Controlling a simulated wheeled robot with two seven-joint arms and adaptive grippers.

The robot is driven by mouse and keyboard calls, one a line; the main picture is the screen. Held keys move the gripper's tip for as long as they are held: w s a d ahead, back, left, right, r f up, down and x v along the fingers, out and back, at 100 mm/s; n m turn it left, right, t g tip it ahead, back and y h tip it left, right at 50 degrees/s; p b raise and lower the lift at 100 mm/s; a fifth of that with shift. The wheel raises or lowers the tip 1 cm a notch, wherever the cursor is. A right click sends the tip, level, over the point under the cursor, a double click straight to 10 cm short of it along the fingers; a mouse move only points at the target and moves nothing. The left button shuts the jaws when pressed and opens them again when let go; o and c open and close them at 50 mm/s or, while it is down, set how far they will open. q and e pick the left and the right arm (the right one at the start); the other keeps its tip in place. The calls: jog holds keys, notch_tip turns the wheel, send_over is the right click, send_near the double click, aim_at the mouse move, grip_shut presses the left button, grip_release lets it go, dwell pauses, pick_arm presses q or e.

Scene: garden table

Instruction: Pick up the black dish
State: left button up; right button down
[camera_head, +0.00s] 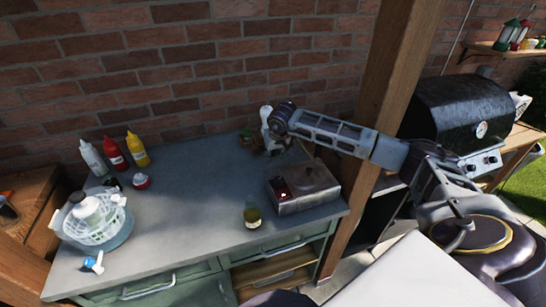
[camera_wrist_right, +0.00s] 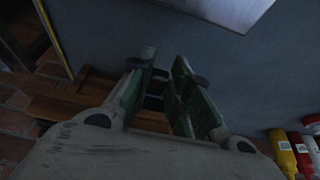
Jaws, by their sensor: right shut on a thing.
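My right gripper (camera_head: 249,141) is over the back of the table, close to the brick wall. In the right wrist view its green-grey fingers (camera_wrist_right: 165,68) are close together, with a dark piece (camera_wrist_right: 154,88) between them. They are shut on this dark thing, which seems to be the black dish; its shape is mostly hidden by the fingers. In the head view I cannot make out the dish at the gripper. My left gripper is not in view.
A metal box (camera_head: 310,188) and a small jar (camera_head: 252,215) stand at the table's right. A white basket (camera_head: 92,232), a red bottle (camera_head: 113,153), a yellow bottle (camera_head: 137,150) and a white bottle (camera_head: 93,158) stand at the left. A wooden post (camera_head: 375,120) rises at the right. The table's middle is clear.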

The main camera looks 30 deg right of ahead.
jog(key=w+a+b, duration=0.1)
jog(key=w+a, duration=0.1)
jog(key=a, duration=0.7)
jog(key=w+a+b, duration=0.2)
jog(key=a, duration=0.8)
jog(key=shift+w, duration=0.35)
